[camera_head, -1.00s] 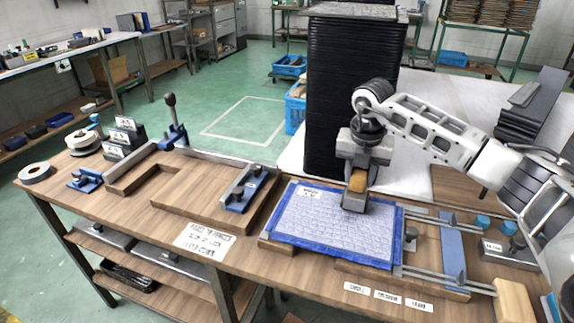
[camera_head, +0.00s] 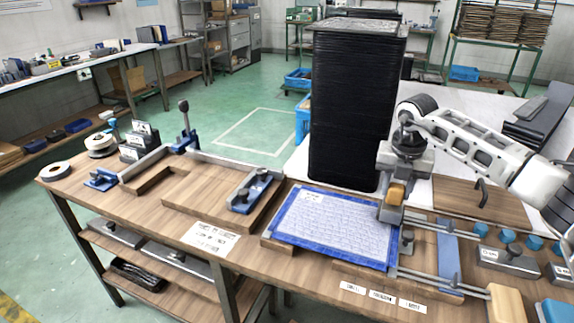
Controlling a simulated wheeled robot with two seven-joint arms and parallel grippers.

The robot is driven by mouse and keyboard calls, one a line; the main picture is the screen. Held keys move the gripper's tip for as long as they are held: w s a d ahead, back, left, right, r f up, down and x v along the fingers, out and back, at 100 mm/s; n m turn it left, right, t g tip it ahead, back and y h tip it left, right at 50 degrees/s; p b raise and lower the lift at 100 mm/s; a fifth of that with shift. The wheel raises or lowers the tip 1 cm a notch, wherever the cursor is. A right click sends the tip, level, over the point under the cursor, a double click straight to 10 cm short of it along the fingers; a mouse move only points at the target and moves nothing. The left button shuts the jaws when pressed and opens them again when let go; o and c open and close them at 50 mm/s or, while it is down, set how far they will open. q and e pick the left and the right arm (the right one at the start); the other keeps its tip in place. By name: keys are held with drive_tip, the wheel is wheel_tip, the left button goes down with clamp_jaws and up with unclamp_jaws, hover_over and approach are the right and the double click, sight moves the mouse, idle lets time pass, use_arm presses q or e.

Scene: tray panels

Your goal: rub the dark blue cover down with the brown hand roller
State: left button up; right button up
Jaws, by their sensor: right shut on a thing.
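A flat panel with a dark blue border (camera_head: 292,239) and a pale, finely patterned middle lies on the wooden bench; I take it for the cover. My right gripper (camera_head: 392,206) is shut on the brown hand roller (camera_head: 397,192), at the panel's upper right corner. The gripper hides part of the roller and that corner. I cannot tell whether the roller touches the panel. My left gripper is not in view.
A tall black stack (camera_head: 345,110) stands behind the panel. Right of it are metal rails, a blue bar (camera_head: 447,258) and a wooden block (camera_head: 504,303). A wooden frame with a blue clamp (camera_head: 246,192) lies to the left. Paper labels lie along the front edge.

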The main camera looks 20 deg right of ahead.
wheel_tip(320, 180, up, 2)
drive_tip(key=shift+w+r+p, duration=0.1)
drive_tip(key=shift+r+p, duration=0.15)
drive_tip(key=shift+p, duration=0.05)
wheel_tip(320, 180, up, 2)
drive_tip(key=shift+r+p, duration=0.1)
drive_tip(key=shift+p, duration=0.85)
drive_tip(key=shift+r+p, duration=0.65)
drive_tip(key=shift+r, duration=0.15)
drive_tip(key=shift+r+p, duration=0.6)
drive_tip(key=shift+r, duration=0.15)
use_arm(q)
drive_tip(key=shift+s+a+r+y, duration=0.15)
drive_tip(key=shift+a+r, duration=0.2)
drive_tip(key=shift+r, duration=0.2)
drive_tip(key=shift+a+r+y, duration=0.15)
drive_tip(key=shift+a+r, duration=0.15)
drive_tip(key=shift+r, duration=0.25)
use_arm(e)
drive_tip(key=shift+r, duration=0.1)
drive_tip(key=shift+a, duration=0.1)
